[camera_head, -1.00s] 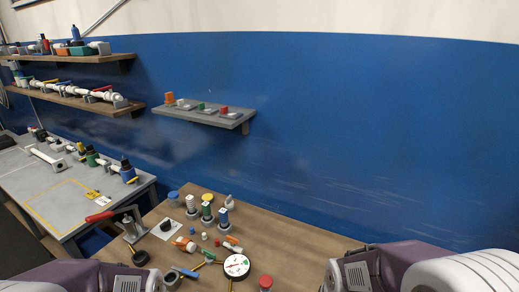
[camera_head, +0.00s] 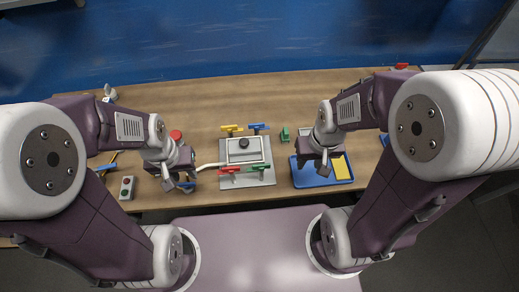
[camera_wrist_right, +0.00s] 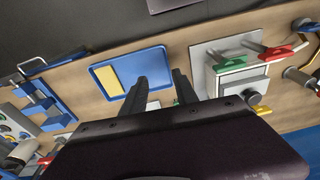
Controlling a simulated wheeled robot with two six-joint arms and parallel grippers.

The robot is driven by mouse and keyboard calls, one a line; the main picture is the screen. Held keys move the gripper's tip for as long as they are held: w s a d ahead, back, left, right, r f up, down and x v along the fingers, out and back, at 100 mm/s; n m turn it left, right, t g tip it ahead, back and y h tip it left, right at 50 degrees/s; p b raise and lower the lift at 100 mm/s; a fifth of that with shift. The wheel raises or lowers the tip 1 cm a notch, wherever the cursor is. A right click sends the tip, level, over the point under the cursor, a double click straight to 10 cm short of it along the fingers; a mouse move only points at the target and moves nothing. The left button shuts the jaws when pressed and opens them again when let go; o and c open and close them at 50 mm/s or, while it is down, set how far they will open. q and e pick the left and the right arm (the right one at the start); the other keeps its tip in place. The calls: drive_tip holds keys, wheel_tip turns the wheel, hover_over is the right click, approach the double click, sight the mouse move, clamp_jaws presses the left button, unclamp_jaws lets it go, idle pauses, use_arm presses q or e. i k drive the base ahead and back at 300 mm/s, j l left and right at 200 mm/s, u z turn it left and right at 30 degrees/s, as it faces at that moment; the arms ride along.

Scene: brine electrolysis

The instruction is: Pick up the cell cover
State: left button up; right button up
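The cell unit (camera_head: 243,157) sits on a grey base plate on the table, with a pale top and a dark round knob (camera_head: 244,143); I take this top to be the cell cover. Yellow, blue, red and green clamp handles surround it. In the right wrist view the cell unit (camera_wrist_right: 240,84) is right of the fingers. My right gripper (camera_wrist_right: 161,83) is open with nothing between its fingers, above the blue tray (camera_wrist_right: 107,68). In the head view the right gripper (camera_head: 322,167) partly hides that tray. My left gripper (camera_head: 188,180) is left of the cell unit; its fingers are unclear.
The blue tray holds a yellow pad (camera_head: 342,167). A pale hose (camera_head: 209,165) runs left from the cell. A button box (camera_head: 127,188) lies at the left front. The table behind the cell is mostly clear.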

sight(242, 150)
drive_tip(key=j+z, duration=0.15)
drive_tip(key=j, duration=1.3)
drive_tip(key=k, duration=0.05)
